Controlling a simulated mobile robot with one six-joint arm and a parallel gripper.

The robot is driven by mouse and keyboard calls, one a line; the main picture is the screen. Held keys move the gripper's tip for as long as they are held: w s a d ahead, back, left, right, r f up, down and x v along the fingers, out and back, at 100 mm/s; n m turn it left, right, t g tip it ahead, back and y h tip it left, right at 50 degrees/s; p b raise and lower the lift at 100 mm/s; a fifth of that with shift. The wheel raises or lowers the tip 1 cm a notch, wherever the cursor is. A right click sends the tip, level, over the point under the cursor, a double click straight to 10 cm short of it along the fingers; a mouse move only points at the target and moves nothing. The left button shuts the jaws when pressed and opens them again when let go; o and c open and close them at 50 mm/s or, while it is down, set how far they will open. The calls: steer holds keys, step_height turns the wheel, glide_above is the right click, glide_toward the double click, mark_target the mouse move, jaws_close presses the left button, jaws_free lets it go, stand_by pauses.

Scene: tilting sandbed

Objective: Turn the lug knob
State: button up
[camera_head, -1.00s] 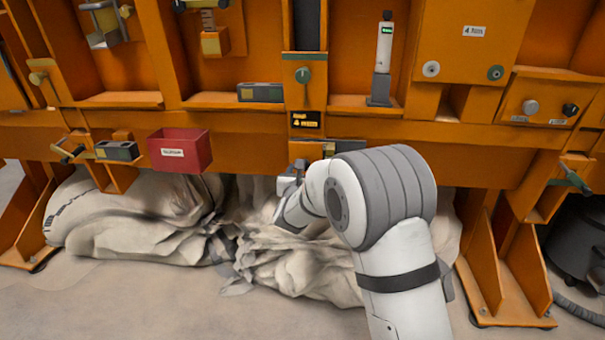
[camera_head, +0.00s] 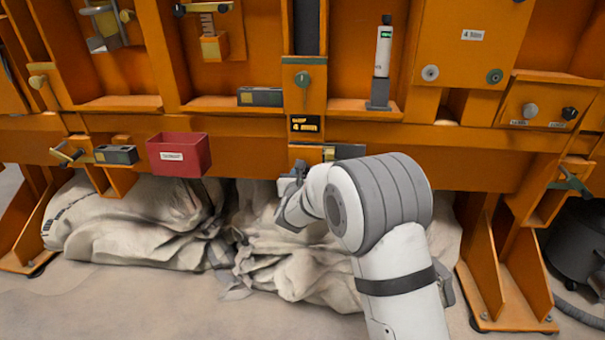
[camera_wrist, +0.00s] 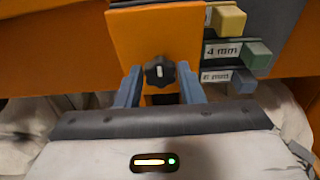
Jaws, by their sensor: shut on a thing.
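A black round knob with a white mark (camera_wrist: 159,71) sits on an orange block (camera_wrist: 150,32) in the wrist view; I take it to be the lug knob. My gripper (camera_wrist: 160,82) has one blue-grey finger on each side of this knob and is shut on it. The knob itself is hidden there.
Right of the knob are a yellow block (camera_wrist: 229,20), a green block (camera_wrist: 258,55) and a blue-grey block (camera_wrist: 243,83) with size labels. A red bin (camera_head: 178,155) hangs to the left. Pale crumpled cloth (camera_head: 285,255) lies beneath the beam.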

steer(key=shift+n+p, duration=0.3)
steer(key=shift+p, duration=0.1)
steer(key=shift+w+a+f+n+t+h+p, duration=0.1)
steer(key=shift+f+n+t+h+p, duration=0.35)
steer(key=shift+n+p, duration=3.5)
steer(key=shift+s+n+t+h+p, duration=0.1)
steer(key=shift+n+t+p, duration=1.3)
steer(key=shift+n, duration=4.4)
steer(key=shift+w+a+f+n+g+h+p, duration=0.1)
steer(key=shift+f+n+h+p, duration=0.15)
steer(key=shift+n+p, duration=4)
steer(key=shift+n+b, duration=0.65)
steer(key=shift+n, duration=0.25)
